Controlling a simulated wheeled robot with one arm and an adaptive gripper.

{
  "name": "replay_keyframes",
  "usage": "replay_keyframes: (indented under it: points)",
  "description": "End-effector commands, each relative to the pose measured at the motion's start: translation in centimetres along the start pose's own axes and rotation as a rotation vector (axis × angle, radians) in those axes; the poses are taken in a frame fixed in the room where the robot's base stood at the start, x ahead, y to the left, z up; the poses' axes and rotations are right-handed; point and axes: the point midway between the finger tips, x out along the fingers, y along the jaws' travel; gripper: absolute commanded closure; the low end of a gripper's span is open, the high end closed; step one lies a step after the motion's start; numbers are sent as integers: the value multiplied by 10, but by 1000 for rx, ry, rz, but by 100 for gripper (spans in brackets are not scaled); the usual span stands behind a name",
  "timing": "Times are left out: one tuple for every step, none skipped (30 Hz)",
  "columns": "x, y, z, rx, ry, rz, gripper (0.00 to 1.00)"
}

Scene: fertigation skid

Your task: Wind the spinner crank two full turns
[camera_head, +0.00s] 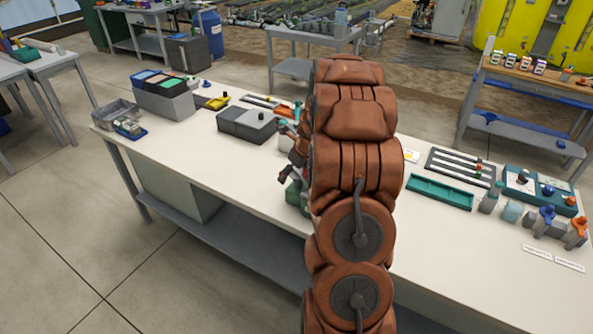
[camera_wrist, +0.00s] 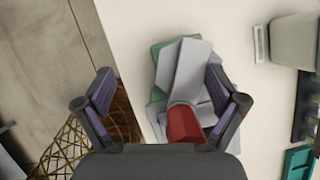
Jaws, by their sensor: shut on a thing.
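My gripper (camera_wrist: 158,82) shows in the wrist view with its two dark fingers spread to either side. A red knob (camera_wrist: 183,124), which looks like the spinner crank's handle, lies between the fingers, nearer the right one. My gripper is shut on it, though the contact itself is hard to see. Flat grey parts (camera_wrist: 184,66) lie beyond the knob over a green base (camera_wrist: 158,60). In the head view my arm covers most of the spinner; only a bit of its green base (camera_head: 296,196) shows at the arm's left, below my gripper (camera_head: 287,176).
The white table (camera_head: 240,160) has a clear front area left of my arm. A grey box (camera_head: 247,124) stands behind. To the right lie a teal tray (camera_head: 440,192), a rack of rods (camera_head: 460,166) and valves with blue and orange handles (camera_head: 546,218).

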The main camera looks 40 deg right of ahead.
Motion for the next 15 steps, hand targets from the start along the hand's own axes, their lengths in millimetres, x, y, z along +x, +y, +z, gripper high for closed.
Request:
replay_keyframes:
  points:
    - [3, 5, 1, -2, 6, 11, 24]
    - [4, 5, 1, -1, 6, 11, 23]
    - [5, 5, 1, -1, 5, 10, 22]
    - [5, 5, 1, -1, 5, 10, 22]
    - [5, 5, 1, 0, 5, 10, 22]
    - [5, 5, 1, 0, 5, 10, 22]
    - [5, 5, 0, 0, 6, 10, 22]
    - [5, 5, 0, 0, 6, 10, 22]
    - [6, 5, 0, 0, 6, 10, 0]
    - [6, 5, 0, 0, 6, 10, 0]
    - [6, 5, 0, 1, 6, 10, 0]
    - [6, 5, 0, 1, 7, 10, 0]
    - [6, 5, 0, 1, 7, 10, 0]
    - [6, 4, 0, 1, 7, 10, 0]
    - [5, 4, -1, 2, 7, 9, 0]
